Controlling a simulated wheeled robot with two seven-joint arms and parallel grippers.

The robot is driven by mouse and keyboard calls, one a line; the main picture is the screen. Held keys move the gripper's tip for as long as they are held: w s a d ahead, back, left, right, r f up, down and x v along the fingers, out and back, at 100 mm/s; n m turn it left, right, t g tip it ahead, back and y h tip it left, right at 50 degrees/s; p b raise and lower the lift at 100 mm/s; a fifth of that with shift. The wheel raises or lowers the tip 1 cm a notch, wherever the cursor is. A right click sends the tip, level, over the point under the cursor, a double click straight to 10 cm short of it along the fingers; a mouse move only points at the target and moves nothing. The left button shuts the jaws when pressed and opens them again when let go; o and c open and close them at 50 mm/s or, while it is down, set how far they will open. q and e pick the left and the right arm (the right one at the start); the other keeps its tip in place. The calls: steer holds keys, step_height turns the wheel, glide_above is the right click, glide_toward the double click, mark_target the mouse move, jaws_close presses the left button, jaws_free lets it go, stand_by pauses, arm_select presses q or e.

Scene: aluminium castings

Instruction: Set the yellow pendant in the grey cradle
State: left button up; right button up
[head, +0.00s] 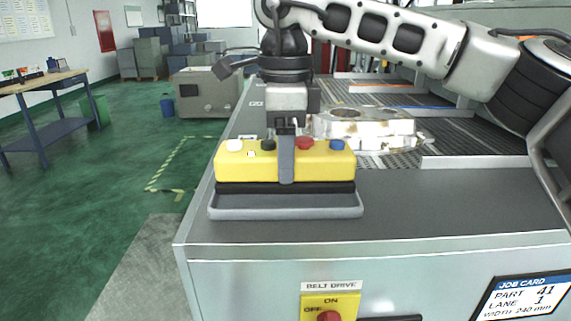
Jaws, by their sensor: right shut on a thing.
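The yellow pendant (240,166) lies lengthwise across the view, with white, black, red and blue buttons along its top. My right gripper (287,165) comes down from above and is shut on the pendant's middle, one finger showing on its front face. The grey cradle (285,212) lies on the grey machine top directly below the pendant, near the left end. A dark band shows between the pendant's yellow face and the cradle's front rim. I cannot tell whether the pendant touches the cradle. My left gripper is not in view.
A silvery casting (365,128) lies behind the pendant on the slotted conveyor bed. The machine top (450,205) is clear right of the cradle. A belt drive switch (330,306) and a job card (524,298) are on the front. A workbench (40,84) stands far left.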

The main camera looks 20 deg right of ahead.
step_height(320, 180, down, 2)
steer(key=shift+f, duration=0.25)
steer(key=shift+f, duration=0.2)
steer(key=o, duration=1.3)
